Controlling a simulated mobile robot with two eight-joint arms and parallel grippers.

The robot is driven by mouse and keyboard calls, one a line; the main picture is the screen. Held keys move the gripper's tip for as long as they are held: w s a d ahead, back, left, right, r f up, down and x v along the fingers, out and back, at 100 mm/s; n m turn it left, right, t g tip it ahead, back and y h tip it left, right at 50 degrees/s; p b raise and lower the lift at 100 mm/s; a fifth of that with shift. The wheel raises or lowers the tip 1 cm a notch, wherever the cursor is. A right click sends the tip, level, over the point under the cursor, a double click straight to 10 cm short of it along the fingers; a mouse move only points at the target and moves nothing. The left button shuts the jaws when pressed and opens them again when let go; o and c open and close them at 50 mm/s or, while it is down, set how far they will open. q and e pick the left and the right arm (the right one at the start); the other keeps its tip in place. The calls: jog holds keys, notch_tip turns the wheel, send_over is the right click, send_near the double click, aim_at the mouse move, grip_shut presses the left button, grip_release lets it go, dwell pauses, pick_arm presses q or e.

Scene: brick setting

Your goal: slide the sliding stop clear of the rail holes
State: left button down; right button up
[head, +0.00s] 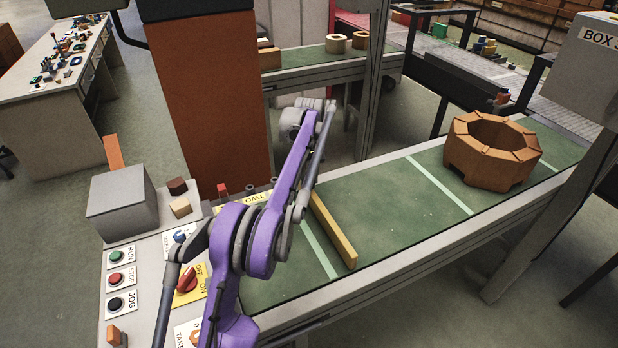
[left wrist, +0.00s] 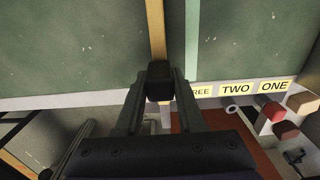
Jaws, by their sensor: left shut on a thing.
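The sliding stop (head: 335,232) is a yellow bar lying across the green belt, left of the middle in the head view. In the left wrist view the bar (left wrist: 156,30) runs away from a dark block (left wrist: 160,82) at the rail. My left gripper (left wrist: 160,88) is shut on that block; in the head view my purple arm hides the fingers. The rail (left wrist: 90,101) carries yellow labels ONE (left wrist: 273,86), TWO (left wrist: 236,89) and a partly covered THREE (left wrist: 201,91), all right of the block. I cannot make out the holes. My right gripper is not in view.
An octagonal brown ring (head: 491,150) stands on the belt at right; the belt between is clear. A control panel (head: 140,260) with buttons and a grey box (head: 122,204) are at left. A brown column (head: 208,90) rises behind.

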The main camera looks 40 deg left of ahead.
pick_arm(q)
jog(key=w, duration=0.1)
jog(key=w+d+p, duration=0.2)
jog(key=w, duration=0.1)
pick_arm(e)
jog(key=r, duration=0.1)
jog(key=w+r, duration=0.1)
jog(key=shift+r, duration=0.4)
pick_arm(q)
jog(key=shift+s, duration=0.1)
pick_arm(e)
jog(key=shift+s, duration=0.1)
pick_arm(q)
jog(key=c, duration=0.8)
grip_release()
jog(key=shift+o, duration=1.4)
jog(key=shift+r, duration=0.15)
